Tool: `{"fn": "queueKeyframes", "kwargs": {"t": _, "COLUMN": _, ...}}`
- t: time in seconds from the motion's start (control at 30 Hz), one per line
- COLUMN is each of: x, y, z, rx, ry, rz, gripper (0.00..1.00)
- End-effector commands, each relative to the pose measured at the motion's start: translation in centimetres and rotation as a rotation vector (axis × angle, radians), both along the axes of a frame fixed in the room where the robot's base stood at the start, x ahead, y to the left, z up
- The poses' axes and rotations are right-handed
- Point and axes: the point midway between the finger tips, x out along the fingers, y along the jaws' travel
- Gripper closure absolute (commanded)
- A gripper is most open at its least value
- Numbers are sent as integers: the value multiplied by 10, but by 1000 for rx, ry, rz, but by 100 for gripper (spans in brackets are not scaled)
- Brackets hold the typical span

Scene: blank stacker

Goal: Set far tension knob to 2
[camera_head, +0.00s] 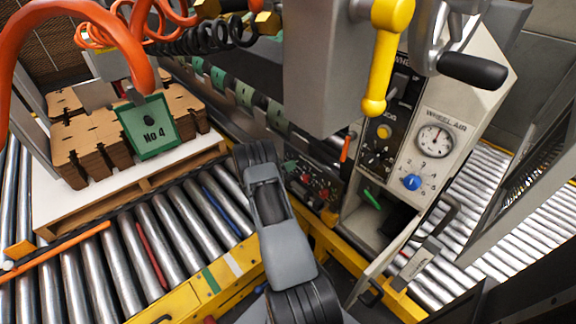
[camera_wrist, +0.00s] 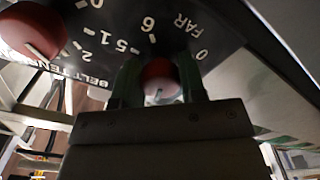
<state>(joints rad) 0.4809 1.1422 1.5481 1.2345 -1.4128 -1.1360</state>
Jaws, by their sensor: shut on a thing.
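The far tension knob (camera_wrist: 158,77) is red and round, on a dark panel lettered FAR in the wrist view. My gripper (camera_wrist: 160,88) is shut on it, with one green-grey finger on each side. A short white mark shows on the knob's lower part in the picture. The numeral it points to is hidden by my gripper. A second red knob (camera_wrist: 30,32) with a white pointer line sits at the upper left, beside it on the same panel. In the head view, small red knobs show on the dark panel (camera_head: 309,183), but my fingertips cannot be made out there.
A grey panel with a dial gauge (camera_head: 434,139) and a blue knob (camera_head: 412,182) stands to the right. An open cabinet door (camera_head: 398,252) is below it. Cardboard blanks (camera_head: 85,145) lie on a pallet at the left, beside metal rollers (camera_head: 130,255).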

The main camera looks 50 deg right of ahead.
Motion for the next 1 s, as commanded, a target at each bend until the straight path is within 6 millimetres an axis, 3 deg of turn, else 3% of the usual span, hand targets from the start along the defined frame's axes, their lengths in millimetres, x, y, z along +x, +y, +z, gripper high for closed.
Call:
{"fn": "queueKeyframes", "kwargs": {"t": 0.5, "x": -1, "y": 1, "z": 0, "rx": 43, "ry": 368, "rz": 1, "gripper": 86}}
{"fn": "queueKeyframes", "kwargs": {"t": 1.0, "x": -1, "y": 1, "z": -1, "rx": 53, "ry": 467, "rz": 2, "gripper": 86}}
